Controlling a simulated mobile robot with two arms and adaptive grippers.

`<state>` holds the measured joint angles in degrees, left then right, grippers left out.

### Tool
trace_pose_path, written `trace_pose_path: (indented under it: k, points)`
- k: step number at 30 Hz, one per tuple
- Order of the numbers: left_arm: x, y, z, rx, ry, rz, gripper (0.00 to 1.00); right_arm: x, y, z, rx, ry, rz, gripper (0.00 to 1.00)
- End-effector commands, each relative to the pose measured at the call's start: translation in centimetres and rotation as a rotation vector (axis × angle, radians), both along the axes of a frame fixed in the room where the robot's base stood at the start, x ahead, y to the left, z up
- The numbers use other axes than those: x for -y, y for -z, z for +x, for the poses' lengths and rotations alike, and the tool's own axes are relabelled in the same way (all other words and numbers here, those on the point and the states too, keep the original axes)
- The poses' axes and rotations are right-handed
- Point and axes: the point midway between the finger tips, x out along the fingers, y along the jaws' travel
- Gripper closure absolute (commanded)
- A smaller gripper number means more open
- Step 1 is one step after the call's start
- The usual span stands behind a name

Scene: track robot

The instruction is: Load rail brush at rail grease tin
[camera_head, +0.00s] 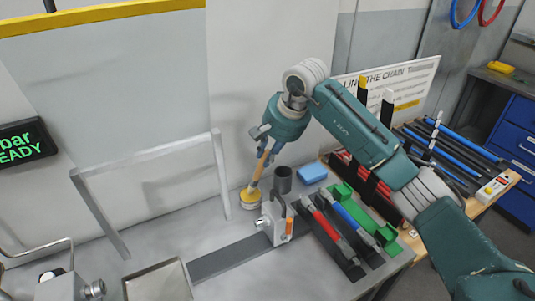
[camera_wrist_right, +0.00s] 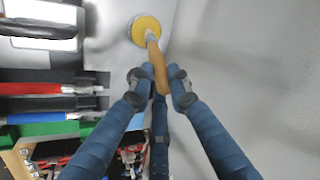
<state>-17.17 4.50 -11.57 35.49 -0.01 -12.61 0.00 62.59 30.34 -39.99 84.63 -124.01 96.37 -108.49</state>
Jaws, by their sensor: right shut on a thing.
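The rail brush has a wooden handle (camera_head: 259,172) and a pale collar at its lower end. It also shows in the right wrist view (camera_wrist_right: 157,68). My right gripper (camera_head: 266,148) is shut around the handle, its blue fingers (camera_wrist_right: 161,88) closing from both sides. The brush hangs slightly tilted, head down. A round yellow-topped tin (camera_head: 250,197), which looks like the rail grease tin, stands on the bench under the brush head; it also shows in the wrist view (camera_wrist_right: 146,27). The brush end meets the yellow surface; I cannot tell how deep. My left gripper is out of view.
A dark grey cup (camera_head: 283,180) and a metal block (camera_head: 275,220) stand close right of the tin. A metal frame (camera_head: 148,160) stands left.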

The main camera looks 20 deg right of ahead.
Motion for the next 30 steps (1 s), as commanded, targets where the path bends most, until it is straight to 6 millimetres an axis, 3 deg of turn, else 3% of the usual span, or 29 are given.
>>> trace_pose_path:
  k: [30]
  points:
    - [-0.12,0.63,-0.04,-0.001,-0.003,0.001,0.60,0.00,0.77,-0.01,-0.001,0.000,-0.001,1.00]
